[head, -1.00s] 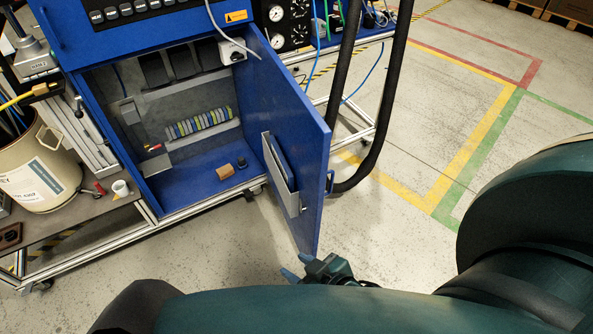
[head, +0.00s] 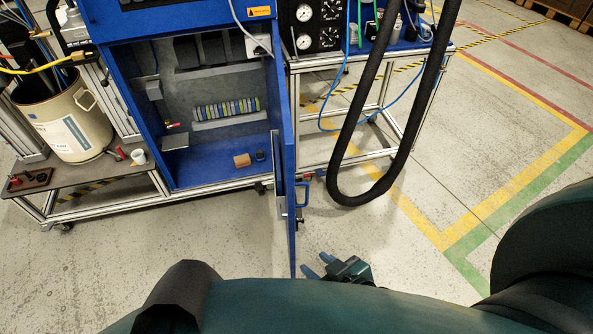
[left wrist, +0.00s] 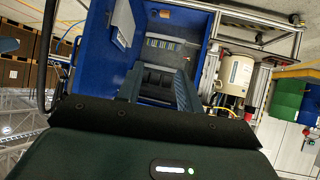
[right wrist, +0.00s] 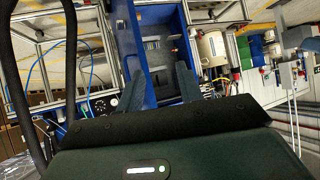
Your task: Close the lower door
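The lower door (head: 288,170) of the blue cabinet (head: 118,90) stands wide open, seen almost edge-on in the head view. Its handle (head: 303,192) is on its right face. My right gripper (head: 320,265) is just right of the door's lower free end; its two blue fingers are apart and empty, and a small gap to the door shows. In the right wrist view, its fingers (right wrist: 158,90) are spread before the cabinet opening. In the left wrist view, my left gripper (left wrist: 158,90) is open and empty, facing the opening, with the door (left wrist: 121,32) at left. The left fingers are hidden in the head view.
Inside the cabinet lie a brown block (head: 242,160) and a small dark piece (head: 260,155). A thick black hose (head: 350,190) hangs to the right of the door. A beige drum (head: 68,125) stands on a bench at left. The floor before the cabinet is clear.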

